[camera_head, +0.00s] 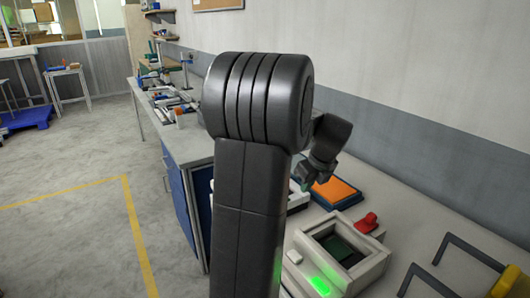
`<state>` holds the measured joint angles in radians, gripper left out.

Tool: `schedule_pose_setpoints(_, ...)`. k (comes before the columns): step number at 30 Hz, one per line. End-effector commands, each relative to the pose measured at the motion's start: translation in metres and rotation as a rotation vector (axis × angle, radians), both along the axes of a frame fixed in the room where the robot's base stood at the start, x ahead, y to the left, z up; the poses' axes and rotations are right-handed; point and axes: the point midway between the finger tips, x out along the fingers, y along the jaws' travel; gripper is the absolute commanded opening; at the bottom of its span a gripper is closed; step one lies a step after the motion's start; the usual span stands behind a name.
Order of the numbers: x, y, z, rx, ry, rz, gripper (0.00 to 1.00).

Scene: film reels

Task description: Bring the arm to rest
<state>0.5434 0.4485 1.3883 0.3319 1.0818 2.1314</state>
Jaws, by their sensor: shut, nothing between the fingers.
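My arm (258,140) stands large and dark in the middle of the view, with its thick upper joint raised above the bench. Its far end bends down on the right side, behind the big joint. My gripper (304,183) shows small there, pointing down above the bench, near an orange-topped blue tray (335,194). It is shut and holds nothing. Part of the wrist is hidden behind the arm.
A grey box with a square opening (374,268), a red knob (369,221) and a lit green button (320,286) stand on the bench. Black rails with yellow grips (501,285) are at right. Tools (172,97) lie farther back.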

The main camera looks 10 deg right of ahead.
Motion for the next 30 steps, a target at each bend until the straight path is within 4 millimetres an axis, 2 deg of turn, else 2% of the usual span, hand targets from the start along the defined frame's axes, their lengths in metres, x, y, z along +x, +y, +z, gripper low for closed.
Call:
schedule_pose_setpoints(15,0.032,0.013,-0.09,0.001,0.002,0.001,0.0)
schedule_pose_setpoints(30,0.022,0.014,-0.086,-0.001,-0.001,-0.008,0.0)
